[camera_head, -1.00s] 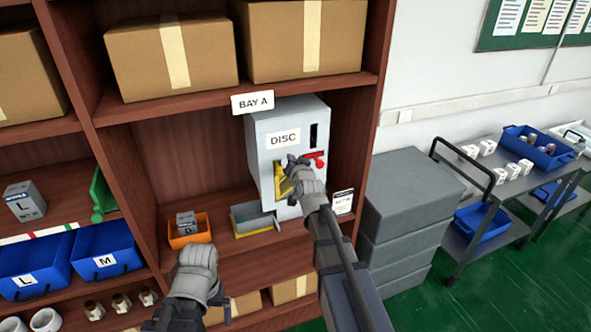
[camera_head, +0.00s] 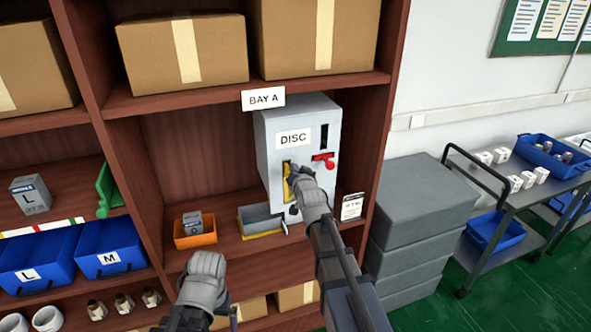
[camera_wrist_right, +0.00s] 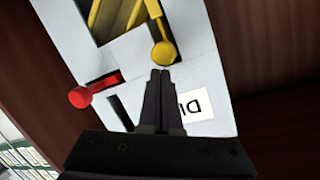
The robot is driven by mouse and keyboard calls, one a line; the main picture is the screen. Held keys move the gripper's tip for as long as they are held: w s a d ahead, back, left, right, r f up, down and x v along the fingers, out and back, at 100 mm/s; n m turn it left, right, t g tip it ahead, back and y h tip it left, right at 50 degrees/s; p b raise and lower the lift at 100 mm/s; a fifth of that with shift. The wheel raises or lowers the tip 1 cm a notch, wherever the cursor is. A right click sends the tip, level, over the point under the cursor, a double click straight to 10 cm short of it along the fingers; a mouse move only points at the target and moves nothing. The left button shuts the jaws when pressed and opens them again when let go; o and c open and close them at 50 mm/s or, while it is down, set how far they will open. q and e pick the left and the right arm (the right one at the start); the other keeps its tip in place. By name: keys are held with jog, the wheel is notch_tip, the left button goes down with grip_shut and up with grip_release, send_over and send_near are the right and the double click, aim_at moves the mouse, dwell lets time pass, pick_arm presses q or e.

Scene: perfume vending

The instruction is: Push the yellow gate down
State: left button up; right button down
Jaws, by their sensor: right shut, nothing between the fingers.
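The grey dispenser (camera_head: 265,135) marked DISC stands on the BAY A shelf. Its yellow gate (camera_head: 287,190) is on the front, below the label, partly hidden by my right gripper (camera_head: 292,168). In the right wrist view the gate's round yellow knob (camera_wrist_right: 164,53) lies just past the tips of my right gripper (camera_wrist_right: 160,72), which is shut and empty. Whether they touch is unclear. Yellow bars cross a dark opening beside the knob. My left gripper (camera_head: 205,265) is lower left, before the shelf; its fingertips are not clear.
A red lever (camera_head: 324,160) sits right of the gate and also shows in the wrist view (camera_wrist_right: 82,96). A grey tray (camera_head: 262,220) lies below the dispenser, with an orange bin (camera_head: 195,239) to its left. Grey boxes (camera_head: 420,205) stack right of the shelf.

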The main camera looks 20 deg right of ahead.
pick_arm(q)
notch_tip(320, 180, down, 7)
jog(key=b, duration=0.7)
jog(key=shift+f, duration=0.15)
pick_arm(e)
notch_tip(320, 180, down, 7)
jog(key=shift+f, duration=0.15)
pick_arm(q)
jog(key=shift+r, duration=0.2)
pick_arm(e)
jog(key=shift+s, duration=0.1)
pick_arm(q)
jog(key=r+p, duration=0.1)
jog(key=p, duration=0.1)
jog(key=d+r+p, duration=0.1)
jog(key=r+p, duration=0.3)
jog(key=shift+s+d+r, duration=0.1)
jog(key=shift+d+r, duration=0.1)
jog(key=shift+d, duration=0.1)
pick_arm(e)
jog(key=s+r, duration=0.6)
jog(key=s, duration=0.4)
jog(key=shift+d, duration=0.4)
jog(key=shift+f, duration=0.1)
